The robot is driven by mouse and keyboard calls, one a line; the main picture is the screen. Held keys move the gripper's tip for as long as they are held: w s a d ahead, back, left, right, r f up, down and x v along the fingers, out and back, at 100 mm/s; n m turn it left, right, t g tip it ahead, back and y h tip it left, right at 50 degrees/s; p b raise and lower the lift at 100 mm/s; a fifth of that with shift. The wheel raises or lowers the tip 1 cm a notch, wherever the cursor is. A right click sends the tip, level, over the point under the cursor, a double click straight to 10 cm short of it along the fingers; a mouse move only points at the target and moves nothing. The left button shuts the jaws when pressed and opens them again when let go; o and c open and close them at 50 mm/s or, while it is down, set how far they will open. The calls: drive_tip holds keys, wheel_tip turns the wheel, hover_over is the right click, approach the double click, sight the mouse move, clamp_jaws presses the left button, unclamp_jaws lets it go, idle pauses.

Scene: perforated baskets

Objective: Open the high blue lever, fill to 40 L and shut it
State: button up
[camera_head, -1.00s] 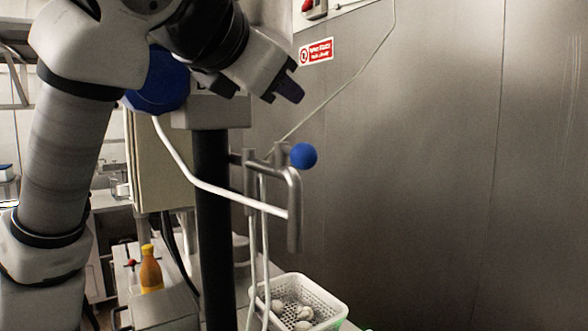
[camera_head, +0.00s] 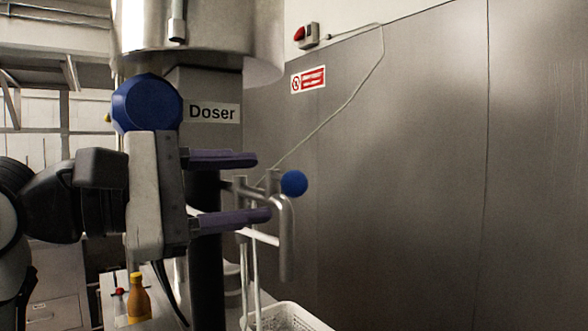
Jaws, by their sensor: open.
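The lever's blue ball knob (camera_head: 293,183) sits at the top of a grey metal tap with a downward spout (camera_head: 287,245), right of centre. My gripper (camera_head: 262,188) is open and empty, with two dark purple fingers pointing right, one above the other. In the picture the fingertips end just left of the knob; no contact shows, and the depth gap cannot be judged. The doser (camera_head: 230,83) stands behind my gripper, with a grey label plate and a metal vessel above. A large blue round part (camera_head: 146,103) is at its left. No litre reading is visible.
A white perforated basket (camera_head: 284,318) is below the spout, cut by the lower edge. A yellow-orange bottle (camera_head: 138,300) stands at lower left. A metal wall (camera_head: 420,180) fills the right, with a red sign (camera_head: 308,78) and a red switch (camera_head: 306,36). Space right of the tap looks clear.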

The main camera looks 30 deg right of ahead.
sight(282, 185)
drive_tip(key=d+p, duration=0.2)
drive_tip(key=d, duration=0.4)
drive_tip(key=shift+d, duration=0.4)
drive_tip(key=shift+w, duration=0.1)
clamp_jaws()
